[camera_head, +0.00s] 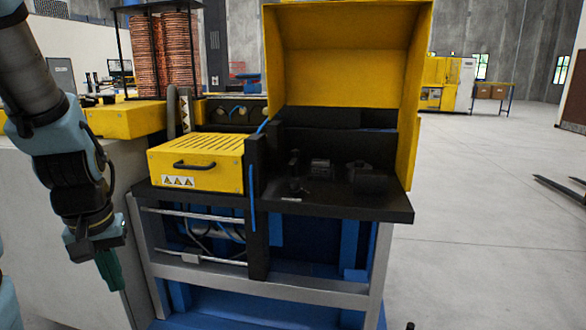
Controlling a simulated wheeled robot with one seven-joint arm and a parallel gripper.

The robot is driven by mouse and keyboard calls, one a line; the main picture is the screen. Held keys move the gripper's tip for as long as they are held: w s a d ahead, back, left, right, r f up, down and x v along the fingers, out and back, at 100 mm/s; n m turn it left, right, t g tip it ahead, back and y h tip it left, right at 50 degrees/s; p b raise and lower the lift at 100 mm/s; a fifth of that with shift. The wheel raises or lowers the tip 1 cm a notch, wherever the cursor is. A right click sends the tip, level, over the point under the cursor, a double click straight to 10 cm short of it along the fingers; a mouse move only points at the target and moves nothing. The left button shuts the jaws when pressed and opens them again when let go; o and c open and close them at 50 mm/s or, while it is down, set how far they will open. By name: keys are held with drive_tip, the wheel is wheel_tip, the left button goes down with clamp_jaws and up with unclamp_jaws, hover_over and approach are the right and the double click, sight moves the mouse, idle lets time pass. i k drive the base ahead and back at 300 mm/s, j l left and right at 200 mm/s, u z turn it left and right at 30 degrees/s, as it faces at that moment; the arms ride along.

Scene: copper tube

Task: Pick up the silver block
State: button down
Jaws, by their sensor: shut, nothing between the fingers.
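A small, flat, light-grey piece (291,200) lies on the black worktop (345,208), near its front edge. It is too small to tell for sure whether it is the silver block. My gripper (112,282) hangs at the lower left, pointing down, with its green fingers shut and empty. It is in front of the grey cabinet, left of the machine frame and lower in the picture than the worktop. It is well apart from the light-grey piece.
A yellow hood (345,50) stands open over the worktop, with dark fixtures (320,168) beneath it. A yellow box with a black handle (196,160) sits to the left. A black post (257,205) rises between them. Copper coils (160,55) stand behind. Open floor lies right.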

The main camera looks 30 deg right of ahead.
sight(317, 166)
drive_tip(key=u, duration=0.5)
drive_tip(key=k+l+u, duration=0.15)
drive_tip(key=l+u, duration=0.2)
drive_tip(key=k+l+u, duration=0.15)
drive_tip(key=u, duration=0.2)
drive_tip(key=k+l+u, duration=0.6)
drive_tip(key=k+l, duration=0.85)
drive_tip(key=l, duration=0.25)
drive_tip(key=k+l, duration=0.1)
drive_tip(key=l, duration=0.15)
